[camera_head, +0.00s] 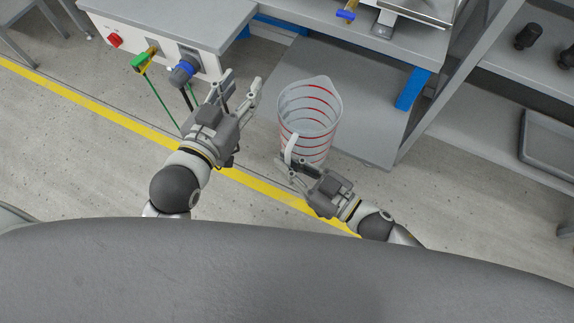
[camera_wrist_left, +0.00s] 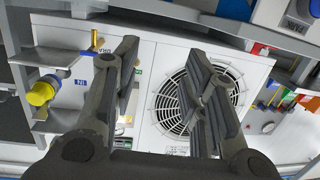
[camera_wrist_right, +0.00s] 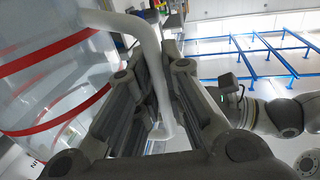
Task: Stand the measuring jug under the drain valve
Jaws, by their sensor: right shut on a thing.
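The measuring jug (camera_head: 312,103), clear with red rings, hangs upright in the middle of the head view. My right gripper (camera_head: 293,166) is shut on its white handle. In the right wrist view the handle (camera_wrist_right: 150,62) runs between the fingers and the jug wall (camera_wrist_right: 40,75) fills the left side. My left gripper (camera_head: 242,92) is open and empty, to the left of the jug. A valve with a green lever (camera_head: 140,62) and a brass body sticks out of the white cabinet front; I cannot tell for certain whether it is the drain valve.
A blue-ended fitting (camera_head: 183,71) and a red knob (camera_head: 115,40) sit on the same cabinet front, near my left gripper. A low grey shelf (camera_head: 365,110) lies behind the jug. Another blue-handled valve (camera_head: 346,13) is at the top. Open floor lies left.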

